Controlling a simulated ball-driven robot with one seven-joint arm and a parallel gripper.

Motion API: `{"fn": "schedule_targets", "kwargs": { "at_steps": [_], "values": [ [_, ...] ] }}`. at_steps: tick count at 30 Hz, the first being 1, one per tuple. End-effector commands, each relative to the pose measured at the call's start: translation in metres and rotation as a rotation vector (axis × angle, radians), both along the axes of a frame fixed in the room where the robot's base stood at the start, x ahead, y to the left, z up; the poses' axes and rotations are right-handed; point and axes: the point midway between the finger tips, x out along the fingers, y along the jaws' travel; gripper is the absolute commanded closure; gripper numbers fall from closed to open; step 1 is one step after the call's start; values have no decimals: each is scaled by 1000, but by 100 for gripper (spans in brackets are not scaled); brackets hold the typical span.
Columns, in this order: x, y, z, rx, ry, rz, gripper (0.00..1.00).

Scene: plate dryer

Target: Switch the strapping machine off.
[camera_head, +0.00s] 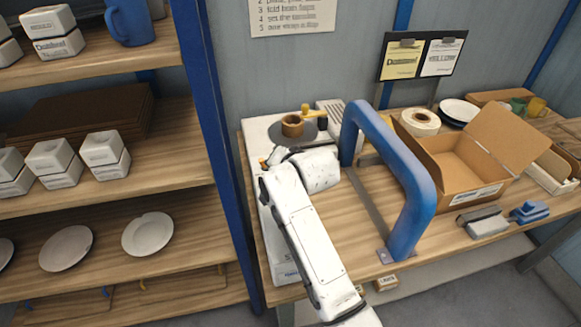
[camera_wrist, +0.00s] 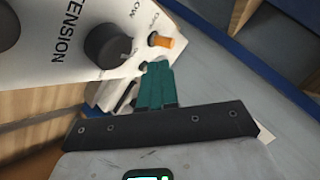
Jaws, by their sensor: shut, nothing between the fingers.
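The strapping machine (camera_head: 258,130) has a white body on the wooden workbench, with a blue arch (camera_head: 415,188) beside it. In the wrist view its white control panel (camera_wrist: 80,22) is close and tilted, with the lettering "TENSION". A dark knob (camera_wrist: 108,45) and an orange button or knob (camera_wrist: 160,41) stick out of it. A dark slot or switch (camera_wrist: 126,96) lies left of the fingers and is partly hidden. My gripper (camera_wrist: 155,68) has teal fingers, shut and empty, with tips just below the orange part. Contact cannot be told. In the head view my arm hides the gripper.
A shelf rack with a blue post (camera_head: 215,130) stands left of the bench, holding boxes and plates. An open cardboard box (camera_head: 455,160) and a tape roll (camera_head: 420,121) are right of the arch.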

Motion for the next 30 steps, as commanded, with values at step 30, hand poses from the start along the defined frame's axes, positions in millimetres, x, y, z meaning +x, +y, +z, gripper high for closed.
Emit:
{"fn": "schedule_targets", "kwargs": {
  "at_steps": [30],
  "values": [
    [-72,-35,60,1,0,0,100]
  ]
}}
